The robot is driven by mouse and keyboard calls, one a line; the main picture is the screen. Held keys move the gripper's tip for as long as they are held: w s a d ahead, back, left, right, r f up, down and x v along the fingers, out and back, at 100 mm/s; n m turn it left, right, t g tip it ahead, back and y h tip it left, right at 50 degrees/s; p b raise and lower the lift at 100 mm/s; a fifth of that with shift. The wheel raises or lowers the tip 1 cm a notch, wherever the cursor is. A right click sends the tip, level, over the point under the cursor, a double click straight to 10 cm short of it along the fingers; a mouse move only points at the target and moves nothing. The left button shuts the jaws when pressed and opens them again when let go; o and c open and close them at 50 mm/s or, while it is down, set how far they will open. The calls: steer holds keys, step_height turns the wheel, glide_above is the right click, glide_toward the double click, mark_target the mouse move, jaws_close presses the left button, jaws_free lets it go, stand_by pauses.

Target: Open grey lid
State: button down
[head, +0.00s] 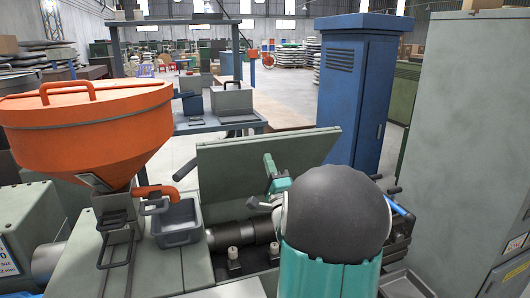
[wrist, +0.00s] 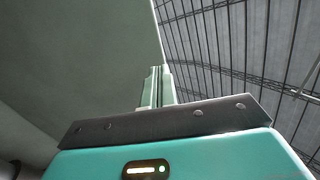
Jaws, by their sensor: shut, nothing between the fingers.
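The grey lid (head: 235,165) is a broad flat grey-green panel. In the head view it stands raised and tilted over the dark machine bed. In the wrist view a large grey-green surface, seemingly the lid (wrist: 75,60), fills the left side, with its edge running down near the middle. My gripper (head: 268,158) is in front of the lid's right half in the head view. In the wrist view my gripper (wrist: 155,75) is shut and empty, its fingers close to the lid's edge. I cannot tell whether they touch it. My arm hides the lid's lower right part.
An orange hopper (head: 90,125) stands at the left, with a small grey tray (head: 178,222) beside it. A dark shaft (head: 228,235) lies below the lid. A blue cabinet (head: 355,95) stands behind at the right, and a tall grey-green cabinet (head: 465,140) is nearer. Open floor shows farther back.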

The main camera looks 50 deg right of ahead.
mark_target(262, 142)
steer(key=x, duration=0.3)
steer(key=shift+w+d+r, duration=0.2)
steer(key=shift+w, duration=0.05)
steer(key=shift+w+d+r, duration=0.1)
steer(key=shift+w+r, duration=0.05)
steer(key=shift+w, duration=0.05)
steer(key=shift+w+d+r, duration=0.15)
steer(key=shift+w+r, duration=0.2)
steer(key=w+d+r+g, duration=0.1)
steer(key=w+d+r, duration=0.1)
steer(key=w+r, duration=0.1)
steer(key=w+d+r+g+y, duration=0.1)
steer(key=w+d+r, duration=0.2)
steer(key=w, duration=0.3)
steer(key=shift+w+d, duration=0.15)
steer(key=shift+d, duration=0.1)
steer(key=shift+a+f, duration=0.1)
steer(key=shift+f, duration=0.05)
